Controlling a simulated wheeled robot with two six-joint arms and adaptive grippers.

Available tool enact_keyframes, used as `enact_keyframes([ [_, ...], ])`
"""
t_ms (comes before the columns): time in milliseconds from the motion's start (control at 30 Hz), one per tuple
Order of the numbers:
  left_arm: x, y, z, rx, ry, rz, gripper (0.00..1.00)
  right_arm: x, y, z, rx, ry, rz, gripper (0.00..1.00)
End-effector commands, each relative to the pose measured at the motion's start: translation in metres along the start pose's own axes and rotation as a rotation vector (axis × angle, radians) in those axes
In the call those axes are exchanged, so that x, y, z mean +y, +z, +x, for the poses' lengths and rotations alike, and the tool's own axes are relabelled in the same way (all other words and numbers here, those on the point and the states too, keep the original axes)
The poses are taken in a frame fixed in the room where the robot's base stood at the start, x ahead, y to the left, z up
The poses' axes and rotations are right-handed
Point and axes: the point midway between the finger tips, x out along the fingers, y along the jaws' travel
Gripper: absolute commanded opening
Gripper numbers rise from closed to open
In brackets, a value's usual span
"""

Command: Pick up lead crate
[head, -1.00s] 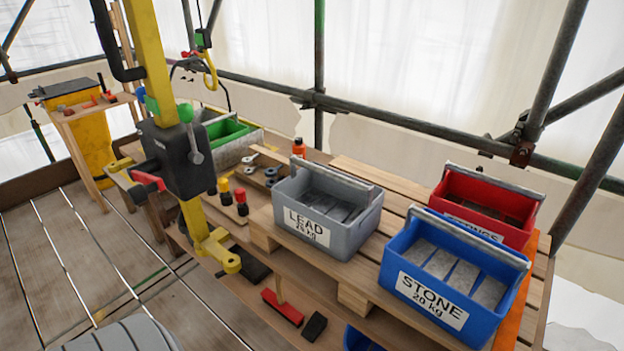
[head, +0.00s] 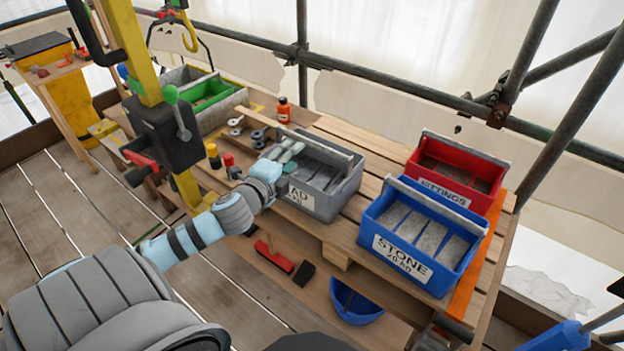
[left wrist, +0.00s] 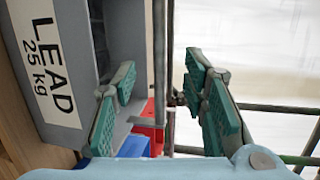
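The grey lead crate (head: 328,203) stands on the wooden slatted bench, left of the blue stone crate (head: 412,240). Its label is partly hidden by my left arm in the head view. A metal bar handle (head: 318,142) runs across its top. My left gripper (head: 287,158) is at the left end of the crate's top, close to the handle. In the left wrist view, the crate (left wrist: 52,60) fills the left side with its label on edge. The green fingers (left wrist: 160,98) are apart, with the handle bar (left wrist: 160,60) showing between them. Contact cannot be told. My right gripper is not visible.
A red fittings crate (head: 462,170) stands behind the stone crate. A yellow hoist post (head: 147,55) rises left of the bench. An orange bottle (head: 283,110) and small fittings sit behind my gripper. A blue bucket (head: 357,302) is below the bench's front.

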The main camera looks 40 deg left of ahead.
Motion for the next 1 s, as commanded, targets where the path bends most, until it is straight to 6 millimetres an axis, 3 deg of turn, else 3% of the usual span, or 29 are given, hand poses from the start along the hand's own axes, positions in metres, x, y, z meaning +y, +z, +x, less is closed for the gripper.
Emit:
enact_keyframes([
  [400,-0.001,-0.004,0.073,0.002,-0.001,-0.007,0.4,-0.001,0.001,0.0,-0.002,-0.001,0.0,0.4],
  [667,0.0,-0.004,0.083,0.004,0.001,-0.002,0.4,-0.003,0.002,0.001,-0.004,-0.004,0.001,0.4],
  [933,0.0,-0.004,0.083,0.004,0.001,-0.001,0.0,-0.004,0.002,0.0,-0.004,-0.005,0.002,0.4],
  [1000,0.0,-0.004,0.083,0.004,0.001,-0.001,0.0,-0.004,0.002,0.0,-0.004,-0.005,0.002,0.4],
])
